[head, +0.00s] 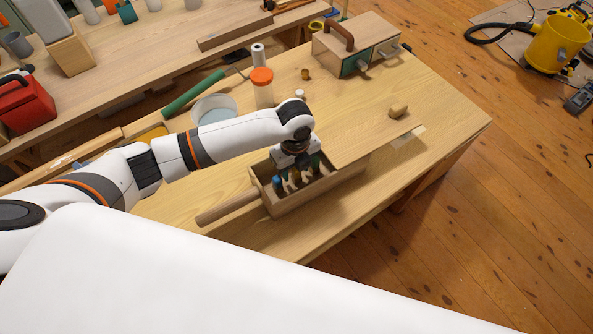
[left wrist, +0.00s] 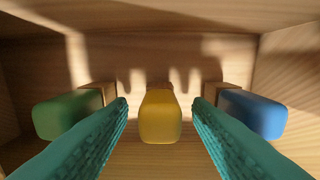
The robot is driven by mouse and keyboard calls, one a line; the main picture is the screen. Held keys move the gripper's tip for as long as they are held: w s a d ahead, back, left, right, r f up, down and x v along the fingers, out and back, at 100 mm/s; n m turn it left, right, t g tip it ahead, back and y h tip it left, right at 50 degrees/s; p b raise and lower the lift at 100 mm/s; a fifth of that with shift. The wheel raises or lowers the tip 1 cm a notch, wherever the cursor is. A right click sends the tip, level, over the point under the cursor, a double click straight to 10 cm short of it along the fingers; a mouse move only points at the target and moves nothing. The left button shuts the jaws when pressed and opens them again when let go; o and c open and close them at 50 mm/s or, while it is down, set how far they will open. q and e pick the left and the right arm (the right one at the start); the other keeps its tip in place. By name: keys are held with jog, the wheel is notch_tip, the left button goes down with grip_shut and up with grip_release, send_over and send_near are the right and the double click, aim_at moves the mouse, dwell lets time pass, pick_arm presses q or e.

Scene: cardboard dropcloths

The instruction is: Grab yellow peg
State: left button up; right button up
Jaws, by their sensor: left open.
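The yellow peg (left wrist: 160,116) stands in the middle of the left wrist view, inside a wooden box. My left gripper (left wrist: 160,130) is open, with one teal finger on each side of the yellow peg and a gap showing on both sides. A green peg (left wrist: 68,115) is left of the fingers and a blue peg (left wrist: 252,114) is right of them. In the head view my left gripper (head: 294,178) reaches down into the wooden box (head: 285,206); the blue peg (head: 277,184) shows there, and the yellow one is hard to make out. My right gripper is not in view.
The box walls stand close around the pegs. A wooden handle (head: 232,207) sticks out left of the box. Behind my arm are an orange-lidded jar (head: 262,88) and a white bowl (head: 214,109).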

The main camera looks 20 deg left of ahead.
pick_arm(q)
jog(key=shift+f, duration=1.05)
grip_shut()
